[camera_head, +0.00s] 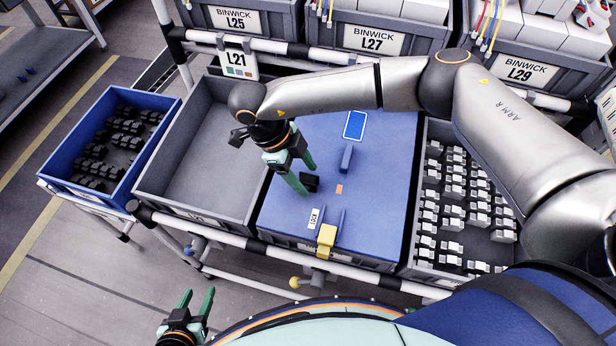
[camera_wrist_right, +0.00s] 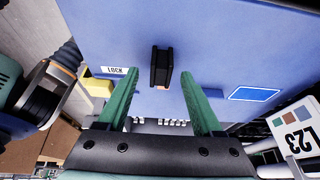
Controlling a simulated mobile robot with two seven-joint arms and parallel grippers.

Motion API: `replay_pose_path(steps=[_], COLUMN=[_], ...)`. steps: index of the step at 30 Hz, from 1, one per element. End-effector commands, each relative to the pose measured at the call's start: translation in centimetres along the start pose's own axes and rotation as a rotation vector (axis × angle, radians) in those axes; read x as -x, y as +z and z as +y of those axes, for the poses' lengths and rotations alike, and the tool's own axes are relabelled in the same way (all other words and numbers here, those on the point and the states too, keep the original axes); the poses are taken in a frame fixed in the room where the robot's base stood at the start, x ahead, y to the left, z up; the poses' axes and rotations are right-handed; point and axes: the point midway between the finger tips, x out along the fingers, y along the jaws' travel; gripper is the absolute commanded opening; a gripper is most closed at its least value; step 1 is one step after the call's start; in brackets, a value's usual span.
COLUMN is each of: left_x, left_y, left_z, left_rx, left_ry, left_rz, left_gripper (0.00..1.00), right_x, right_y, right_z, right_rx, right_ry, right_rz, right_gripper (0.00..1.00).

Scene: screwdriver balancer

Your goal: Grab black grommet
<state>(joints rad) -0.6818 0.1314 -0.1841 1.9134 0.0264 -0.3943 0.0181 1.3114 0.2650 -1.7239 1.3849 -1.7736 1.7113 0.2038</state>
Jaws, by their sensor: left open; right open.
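The black grommet (camera_head: 311,183) sits on the blue panel (camera_head: 378,200), left of its middle. It also shows in the right wrist view (camera_wrist_right: 161,66) as a small dark upright block with a slot. My right gripper (camera_head: 306,181) points down at the panel with its green fingers apart. In the right wrist view the grommet appears between the fingertips (camera_wrist_right: 159,73), a little past them, and I see no contact. My left gripper (camera_head: 198,293) is open and empty at the bottom of the head view, away from the panel.
A blue bin (camera_head: 52,166) of black parts and an empty grey bin (camera_head: 205,150) stand to the left. A grey bin (camera_head: 427,262) of small pale parts is at the right. A yellow block (camera_head: 327,236) and a blue upright piece (camera_head: 346,158) are on the panel.

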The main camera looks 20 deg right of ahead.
Motion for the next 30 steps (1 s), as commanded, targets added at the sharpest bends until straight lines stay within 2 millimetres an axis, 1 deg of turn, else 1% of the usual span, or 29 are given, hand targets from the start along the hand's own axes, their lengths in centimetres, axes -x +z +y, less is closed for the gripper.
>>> replay_pose_path(steps=[3,5,12,30], left_x=[0.2,0.2,0.2,0.2], left_y=[-0.4,-0.5,-0.5,-0.5], left_z=[0.0,0.0,0.0,0.0], left_rx=[-0.001,-0.001,-0.001,-0.001], left_ry=[0.0,0.0,0.0,0.0], left_rz=[0.002,0.003,0.004,0.005], left_gripper=[0.5,0.5,0.5,0.5], right_x=[-1.3,-1.7,-1.9,-1.8], right_y=[-0.1,-0.1,0.0,0.0], right_z=[-0.1,0.0,-0.1,-0.1], right_rx=[-0.002,-0.001,-0.001,0.0], right_ry=[0.001,0.001,0.0,0.0], right_rz=[0.0,0.001,0.0,-0.001], right_gripper=[0.68,0.68,0.68,0.0])
